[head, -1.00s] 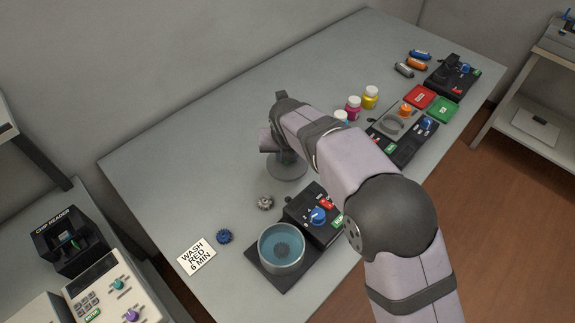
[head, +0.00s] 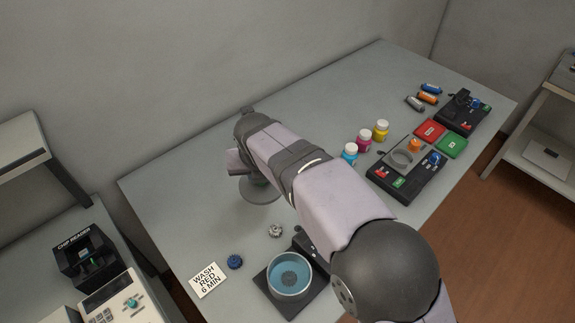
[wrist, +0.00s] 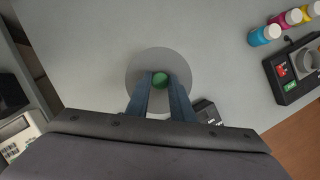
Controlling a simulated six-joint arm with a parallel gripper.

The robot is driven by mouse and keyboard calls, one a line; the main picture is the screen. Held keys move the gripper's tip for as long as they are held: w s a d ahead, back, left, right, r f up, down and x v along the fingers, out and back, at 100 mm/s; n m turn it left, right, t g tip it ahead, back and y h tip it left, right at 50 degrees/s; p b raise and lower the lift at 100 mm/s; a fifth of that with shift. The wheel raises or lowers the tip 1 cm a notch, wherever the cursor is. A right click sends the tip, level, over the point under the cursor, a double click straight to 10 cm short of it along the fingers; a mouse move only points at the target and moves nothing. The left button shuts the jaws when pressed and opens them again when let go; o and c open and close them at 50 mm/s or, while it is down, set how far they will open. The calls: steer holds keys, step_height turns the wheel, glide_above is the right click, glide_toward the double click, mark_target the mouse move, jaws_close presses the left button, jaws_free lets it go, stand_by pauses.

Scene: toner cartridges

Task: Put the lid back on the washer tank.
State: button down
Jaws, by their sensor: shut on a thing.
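The lid is a round grey disc (wrist: 160,58) with a green knob (wrist: 160,80) at its middle. My gripper (wrist: 161,87) is shut on the knob, with one finger on each side. In the head view the lid (head: 256,194) shows below the end of my arm; the arm hides most of the fingers. The washer tank (head: 290,277) is a clear round vessel of blue liquid, uncovered, on a dark base at the table's front. The lid is behind and to the left of it, apart from it. I cannot tell its height above the table.
A blue knobbed cap (head: 235,262), a small grey gear-like part (head: 275,231) and a card reading "WASH RED 6 MIN" (head: 207,280) lie near the tank. Bottles (head: 364,141) and a second black station (head: 407,172) stand to the right. The table's left and back are clear.

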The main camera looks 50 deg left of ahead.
steer(key=shift+n, duration=0.3)
steer(key=s, duration=0.1)
steer(key=s+d+r+p, duration=0.1)
steer(key=s, duration=0.3)
steer(key=shift+d+r, duration=0.15)
steer(key=shift+d, duration=0.25)
steer(key=s+d+f+m+h, duration=0.1)
steer(key=d+m+h, duration=0.3)
steer(key=d+m, duration=0.4)
steer(key=s+d+f+m+h+p, duration=0.1)
steer(key=d+m+h, duration=0.3)
steer(key=m, duration=1.3)
steer(key=shift+s+d+f+g, duration=0.2)
steer(key=shift+s+d+g, duration=0.3)
steer(key=shift+d, duration=1.75)
steer(key=shift+s+f, duration=0.1)
steer(key=shift+f+b, duration=2.4)
steer(key=shift+f, duration=0.7)
steer(key=shift+r+p, duration=0.1)
steer(key=shift+p, duration=0.55)
